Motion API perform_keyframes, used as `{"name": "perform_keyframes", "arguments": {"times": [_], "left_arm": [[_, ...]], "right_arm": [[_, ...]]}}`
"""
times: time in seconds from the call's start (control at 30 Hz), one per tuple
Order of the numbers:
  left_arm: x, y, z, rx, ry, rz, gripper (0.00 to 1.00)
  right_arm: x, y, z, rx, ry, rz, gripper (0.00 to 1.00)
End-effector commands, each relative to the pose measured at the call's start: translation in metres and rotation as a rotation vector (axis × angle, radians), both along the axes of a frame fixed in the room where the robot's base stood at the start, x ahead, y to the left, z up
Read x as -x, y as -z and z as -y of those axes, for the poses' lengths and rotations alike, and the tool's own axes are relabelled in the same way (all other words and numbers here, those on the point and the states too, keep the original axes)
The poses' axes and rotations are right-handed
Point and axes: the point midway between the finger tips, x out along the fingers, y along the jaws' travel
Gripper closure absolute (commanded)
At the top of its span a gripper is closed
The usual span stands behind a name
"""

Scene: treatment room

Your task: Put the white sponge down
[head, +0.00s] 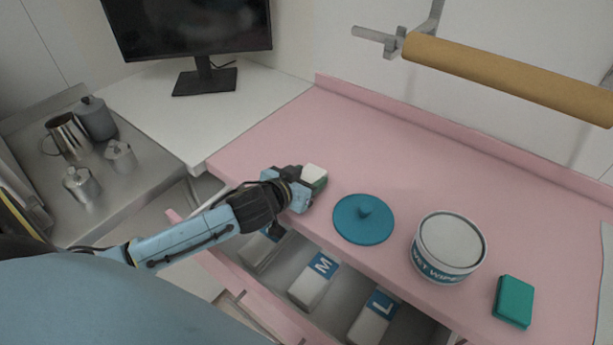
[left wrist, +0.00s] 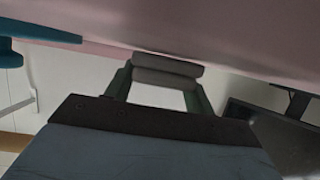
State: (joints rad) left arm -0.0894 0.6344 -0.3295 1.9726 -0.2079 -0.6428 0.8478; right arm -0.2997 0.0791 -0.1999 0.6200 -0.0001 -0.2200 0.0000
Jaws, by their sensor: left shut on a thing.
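The white sponge (head: 314,172) is held in my left gripper (head: 307,187) at the front left of the pink counter (head: 300,130). Green shows just below its white top in the head view. In the left wrist view the sponge (left wrist: 167,68) looks grey and sits between the two fingertips, close to the pink counter surface. I cannot tell whether it touches the counter. My right gripper is in neither view.
A blue lid (head: 363,222) lies just right of my left gripper. A wipes tub (head: 449,246) and a teal block (head: 513,301) stand farther right. An open drawer with labelled boxes (head: 314,281) lies below the counter's front edge. The counter's back is clear.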

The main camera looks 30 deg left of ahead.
Motion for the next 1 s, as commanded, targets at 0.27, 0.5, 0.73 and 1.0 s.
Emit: {"name": "perform_keyframes", "arguments": {"times": [0.27, 0.5, 0.73, 1.0], "left_arm": [[0.000, 0.004, 0.000, 0.000, -0.001, -0.001, 0.28], [0.000, 0.003, 0.000, 0.000, 0.000, 0.000, 0.25], [0.000, 0.005, 0.000, -0.002, 0.001, 0.001, 0.25], [0.041, -0.015, 0.002, 0.003, -0.001, -0.003, 0.25]], "right_arm": [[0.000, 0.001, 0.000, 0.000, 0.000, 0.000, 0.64], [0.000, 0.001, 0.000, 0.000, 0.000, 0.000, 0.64], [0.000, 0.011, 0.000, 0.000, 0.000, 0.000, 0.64], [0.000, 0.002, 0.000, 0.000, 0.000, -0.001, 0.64]]}}
